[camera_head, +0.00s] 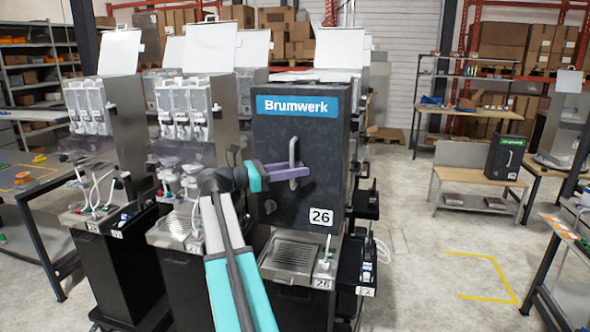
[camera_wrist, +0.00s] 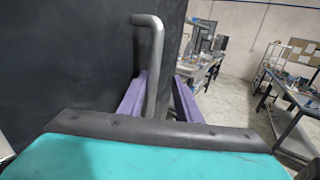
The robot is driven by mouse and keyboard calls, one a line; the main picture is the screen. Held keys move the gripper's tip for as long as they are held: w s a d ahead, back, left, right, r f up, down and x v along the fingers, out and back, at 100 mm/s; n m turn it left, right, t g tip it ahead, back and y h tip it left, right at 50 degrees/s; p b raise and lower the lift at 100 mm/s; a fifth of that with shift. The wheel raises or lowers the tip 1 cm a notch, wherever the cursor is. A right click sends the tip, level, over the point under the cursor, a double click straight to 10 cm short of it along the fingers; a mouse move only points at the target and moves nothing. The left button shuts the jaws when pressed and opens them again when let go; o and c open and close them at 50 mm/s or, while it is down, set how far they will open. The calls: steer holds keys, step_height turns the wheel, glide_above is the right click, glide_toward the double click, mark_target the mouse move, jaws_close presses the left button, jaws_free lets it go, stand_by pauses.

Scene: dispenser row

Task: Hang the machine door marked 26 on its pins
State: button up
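The black machine door marked 26 (camera_head: 285,135) stands upright at the front of its machine, with a blue Brumwerk label at its top. Its dark face also fills the left of the wrist view (camera_wrist: 65,60). Its pins are hidden, so I cannot tell how it sits on them. My gripper (camera_head: 288,173) is at the door's grey bar handle (camera_head: 292,152). In the wrist view the handle (camera_wrist: 152,60) stands between the two purple fingers of my gripper (camera_wrist: 160,90). The left finger is close to the bar and a gap shows on the right, so the gripper looks open around it.
The machine's drip tray (camera_head: 290,253) juts out below the door, with a 26 tag. Open machines (camera_head: 185,150) stand close on the left. A bench (camera_head: 470,172) at the right carries another black door (camera_head: 504,158). The floor (camera_head: 425,245) to the right is mostly clear.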

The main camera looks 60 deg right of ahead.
steer(key=b+v, duration=0.3)
steer(key=v, duration=1.1)
steer(key=shift+b, duration=0.35)
steer(key=shift+d+r, duration=0.1)
steer(key=shift+r, duration=0.05)
